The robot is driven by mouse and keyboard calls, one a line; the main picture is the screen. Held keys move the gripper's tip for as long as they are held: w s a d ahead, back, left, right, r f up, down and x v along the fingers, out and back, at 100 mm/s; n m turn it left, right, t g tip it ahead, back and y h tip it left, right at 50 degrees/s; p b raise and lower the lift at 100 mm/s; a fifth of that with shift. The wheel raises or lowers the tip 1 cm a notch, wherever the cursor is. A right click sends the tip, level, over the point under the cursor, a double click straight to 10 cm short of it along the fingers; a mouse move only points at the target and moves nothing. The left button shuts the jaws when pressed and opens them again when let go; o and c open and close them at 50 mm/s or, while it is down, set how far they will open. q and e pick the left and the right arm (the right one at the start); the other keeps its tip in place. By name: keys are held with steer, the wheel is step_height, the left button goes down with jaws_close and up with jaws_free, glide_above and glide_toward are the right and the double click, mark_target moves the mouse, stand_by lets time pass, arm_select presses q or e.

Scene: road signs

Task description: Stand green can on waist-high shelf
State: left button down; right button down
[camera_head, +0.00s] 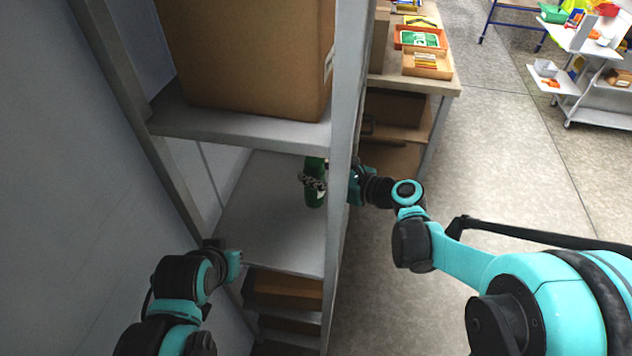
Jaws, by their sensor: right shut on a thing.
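The green can (315,196) is upright over the grey middle shelf (265,215) of the metal rack, near its right side. My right gripper (313,182) reaches in from the right, past the rack's front post, and its dark fingers are shut around the can's middle. The post hides part of the wrist. I cannot tell if the can's base touches the shelf. My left gripper (228,258) is low at the left, near the shelf's lower left corner and away from the can. Its fingers are too unclear to read.
A large cardboard box (245,55) fills the upper shelf above the can. The rack's post (345,110) stands close to my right wrist. More boxes (283,290) are below. A workbench (445,85) and a trolley (590,90) stand behind. The middle shelf is otherwise bare.

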step_height(320, 180, down, 4)
steer(key=shift+w+r+b, duration=0.1)
steer(key=shift+r+b, duration=0.15)
steer(key=shift+b, duration=0.35)
steer(key=shift+r, duration=0.1)
steer(key=c, duration=1.2)
jaws_free()
steer(key=o, duration=0.4)
